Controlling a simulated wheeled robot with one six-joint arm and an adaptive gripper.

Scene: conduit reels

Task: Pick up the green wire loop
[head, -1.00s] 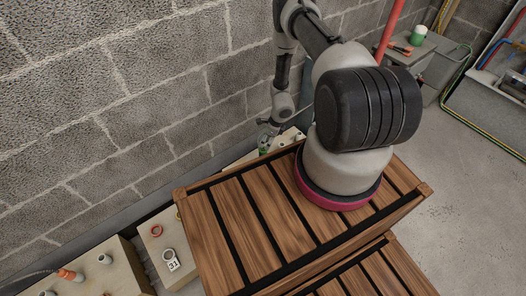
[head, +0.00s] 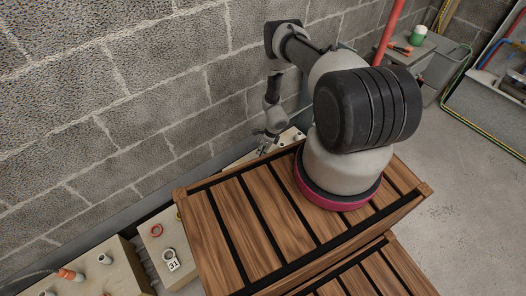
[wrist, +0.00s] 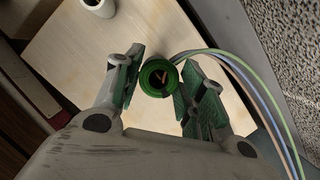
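The green wire loop (wrist: 158,78) shows in the wrist view as a small round coil with a dark centre holding a small orange-brown piece. It lies over a pale wooden surface (wrist: 95,55). My gripper (wrist: 162,60) is open, with one finger on each side of the loop. I cannot tell whether either finger touches it. In the head view my gripper (head: 264,147) is low between the wall and the slatted crate, and the loop is not clear there.
Blue, green and tan cables (wrist: 250,80) run close to the right finger beside the wall. A white cylinder (wrist: 99,5) stands on the surface. In the head view, a slatted wooden crate (head: 235,215) stands in front.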

